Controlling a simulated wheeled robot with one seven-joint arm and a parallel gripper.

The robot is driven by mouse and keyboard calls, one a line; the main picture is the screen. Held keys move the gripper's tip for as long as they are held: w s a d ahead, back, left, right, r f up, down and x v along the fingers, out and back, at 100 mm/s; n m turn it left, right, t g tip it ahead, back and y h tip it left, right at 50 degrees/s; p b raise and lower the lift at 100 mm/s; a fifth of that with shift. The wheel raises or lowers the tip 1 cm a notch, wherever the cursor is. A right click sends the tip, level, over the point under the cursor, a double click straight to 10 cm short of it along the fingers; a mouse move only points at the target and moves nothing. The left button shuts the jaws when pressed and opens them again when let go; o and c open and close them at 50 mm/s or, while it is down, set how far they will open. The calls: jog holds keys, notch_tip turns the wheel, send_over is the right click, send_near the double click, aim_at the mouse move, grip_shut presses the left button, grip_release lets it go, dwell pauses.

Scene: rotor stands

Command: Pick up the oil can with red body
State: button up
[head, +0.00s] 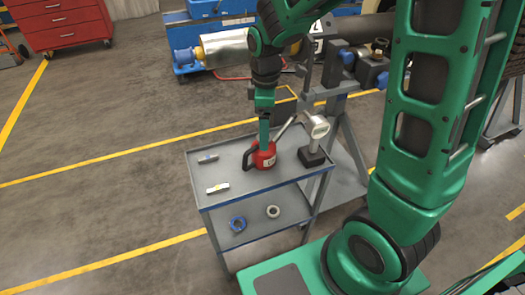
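The oil can with the red body (260,159) stands on the top shelf of a grey cart (236,193). Its grey spout slants up to the right. My gripper (264,140) points down from above and its end meets the top of the can. The fingers are small and partly hidden against the can, so I cannot tell whether they are open or shut on it.
On the same top shelf are a grey gauge on a dark base (315,140), a small grey cylinder (208,158) and a white-and-dark item (217,188). The lower shelf holds a blue ring (237,224) and a pale ring (273,211). A grey rotor stand (346,140) is close behind at right.

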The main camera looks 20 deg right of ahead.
jog(key=shift+w+a+f, duration=0.1)
jog(key=shift+w+f, duration=0.05)
jog(key=shift+f, duration=4.55)
jog(key=c, duration=1.4)
